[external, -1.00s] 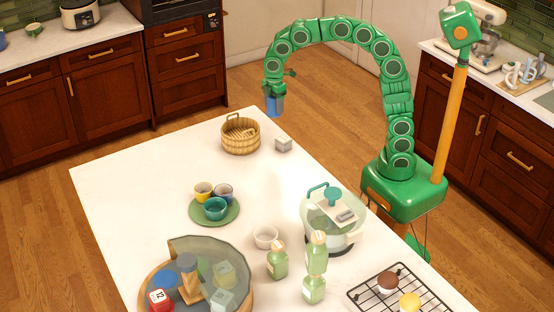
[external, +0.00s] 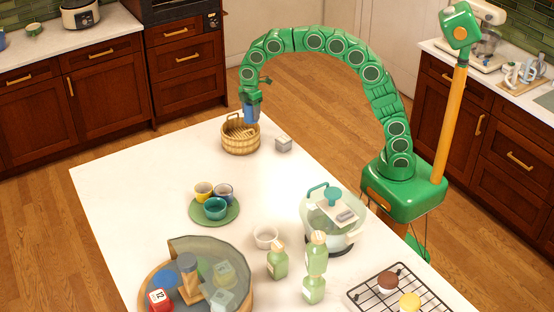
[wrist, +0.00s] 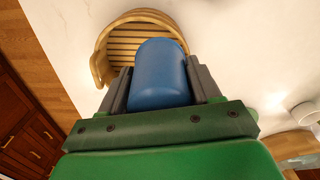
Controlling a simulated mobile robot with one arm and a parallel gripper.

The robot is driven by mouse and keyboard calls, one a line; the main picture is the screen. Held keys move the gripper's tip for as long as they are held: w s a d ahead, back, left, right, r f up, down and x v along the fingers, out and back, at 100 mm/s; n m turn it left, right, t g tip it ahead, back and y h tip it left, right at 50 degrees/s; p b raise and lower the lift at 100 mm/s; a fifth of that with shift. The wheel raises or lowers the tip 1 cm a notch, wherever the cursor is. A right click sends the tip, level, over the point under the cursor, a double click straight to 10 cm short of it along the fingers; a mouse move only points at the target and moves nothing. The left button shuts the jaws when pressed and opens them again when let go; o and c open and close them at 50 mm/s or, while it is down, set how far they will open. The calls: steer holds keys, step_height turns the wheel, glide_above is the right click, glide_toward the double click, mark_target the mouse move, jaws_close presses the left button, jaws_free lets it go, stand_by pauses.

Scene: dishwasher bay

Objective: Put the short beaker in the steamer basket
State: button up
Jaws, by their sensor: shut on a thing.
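The short beaker (external: 250,115) is a blue, rounded piece held in my gripper (external: 250,106). In the wrist view the blue beaker (wrist: 160,76) fills the space between the two dark fingers of my gripper (wrist: 163,84). The steamer basket (external: 240,144) is a round wooden basket with slats and a handle, at the far end of the white counter. In the external view the beaker is over the basket's far right rim. In the wrist view the basket (wrist: 101,62) lies beyond the beaker, which hides part of its slatted floor. I cannot tell the exact height between them.
A green plate (external: 232,219) with several cups is nearer, and a clear-lidded pot (external: 318,222) stands to the right. The counter left of the basket is clear.

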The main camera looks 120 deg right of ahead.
steer(key=w+d+f, duration=0.1)
steer(key=f, duration=0.1)
steer(key=w+d+f, duration=0.2)
steer(key=f, duration=0.1)
steer(key=shift+w+f, duration=0.25)
steer(key=shift+f, duration=1.7)
steer(key=shift+f, duration=0.1)
steer(key=o, duration=1)
steer(key=shift+o, duration=0.2)
step_height(320, 180, up, 12)
steer(key=shift+w+a+r, duration=0.1)
steer(key=shift+r, duration=0.1)
